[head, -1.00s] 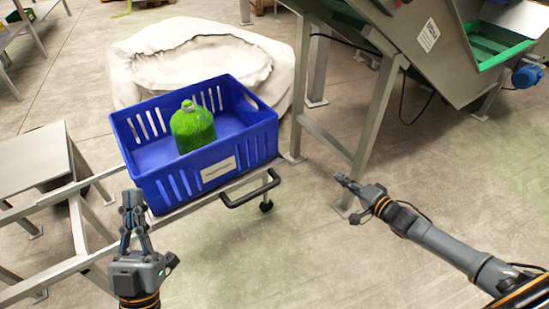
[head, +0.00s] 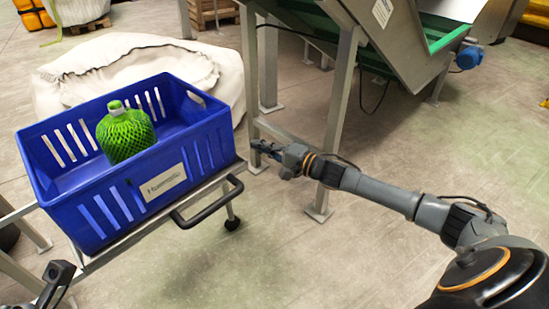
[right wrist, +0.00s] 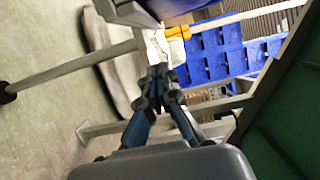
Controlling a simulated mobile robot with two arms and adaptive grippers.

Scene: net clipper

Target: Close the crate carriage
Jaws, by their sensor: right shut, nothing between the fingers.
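The crate carriage is a pale metal frame (head: 150,231) with a black handle (head: 208,203) at its near right side. A blue slotted crate (head: 95,220) rests on it, tilted in the picture, holding a green netted bundle (head: 124,136). My right gripper (head: 257,148) is shut and empty, right of the crate's right end and above the handle's level in the picture, apart from both. Its shut fingers also show in the right wrist view (right wrist: 158,76). My left gripper (head: 58,275) is only partly in view at the lower left corner, below the crate; its finger state is unclear.
A metal machine stand (head: 335,120) with legs rises just behind and right of my right gripper. A white sack (head: 225,75) lies behind the crate. Floor in front of the handle is clear.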

